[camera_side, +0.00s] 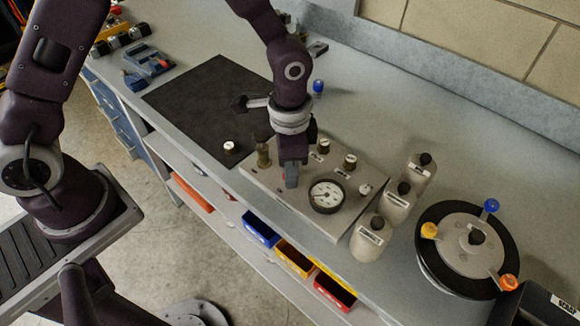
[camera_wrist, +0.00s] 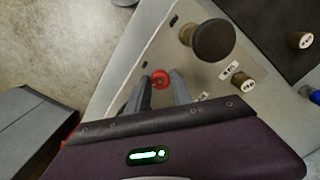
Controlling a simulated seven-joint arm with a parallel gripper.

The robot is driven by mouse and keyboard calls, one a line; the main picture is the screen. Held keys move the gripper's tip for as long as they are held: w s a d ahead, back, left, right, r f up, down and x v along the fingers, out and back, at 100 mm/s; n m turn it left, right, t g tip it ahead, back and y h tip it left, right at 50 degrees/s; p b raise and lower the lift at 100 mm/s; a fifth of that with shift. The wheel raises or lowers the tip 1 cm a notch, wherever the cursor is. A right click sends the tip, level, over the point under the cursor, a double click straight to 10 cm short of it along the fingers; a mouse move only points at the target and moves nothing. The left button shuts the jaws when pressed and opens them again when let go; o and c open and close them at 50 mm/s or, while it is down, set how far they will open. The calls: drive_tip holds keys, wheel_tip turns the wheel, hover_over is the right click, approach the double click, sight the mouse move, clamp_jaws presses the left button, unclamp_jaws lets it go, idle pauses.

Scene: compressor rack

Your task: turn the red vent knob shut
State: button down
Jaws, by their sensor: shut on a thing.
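The red vent knob (camera_wrist: 160,79) shows in the wrist view between my two fingertips, on the pale compressor panel (camera_wrist: 120,82). My gripper (camera_wrist: 161,92) is shut on the knob, with one grey finger at each side of it. The red knob is hidden behind the fingers there. I cannot tell how far the knob is turned.
A tall brass post (camera_side: 263,157) with a dark top (camera_wrist: 213,40) stands close to my gripper. White-capped knobs (camera_side: 350,161) sit behind it. Three bottles (camera_side: 397,203) and a round carousel (camera_side: 465,240) stand to the right. The black mat (camera_side: 205,100) at left is mostly clear.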

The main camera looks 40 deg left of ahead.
drive_tip(key=c, duration=1.1)
unclamp_jaws()
wheel_tip(320, 180, up, 7)
drive_tip(key=shift+r, duration=0.1)
drive_tip(key=s+a+r+n+t, duration=0.25)
drive_tip(key=a+r, duration=0.25)
drive_tip(key=r, duration=0.4)
drive_tip(key=s+a+r+n+t, duration=0.1)
drive_tip(key=s+a+r+n, duration=0.1)
drive_tip(key=s, duration=0.3)
drive_tip(key=s+a+r+n+t, duration=0.1)
drive_tip(key=s+a+r+n, duration=0.1)
drive_tip(key=s, duration=0.3)
drive_tip(key=s+a+r+n+t, duration=0.1)
drive_tip(key=s+a+r+n, duration=0.1)
drive_tip(key=s, duration=0.3)
drive_tip(key=shift+s+a+r, duration=0.2)
drive_tip(key=shift+a+r, duration=0.4)
drive_tip(key=shift+a, duration=0.2)
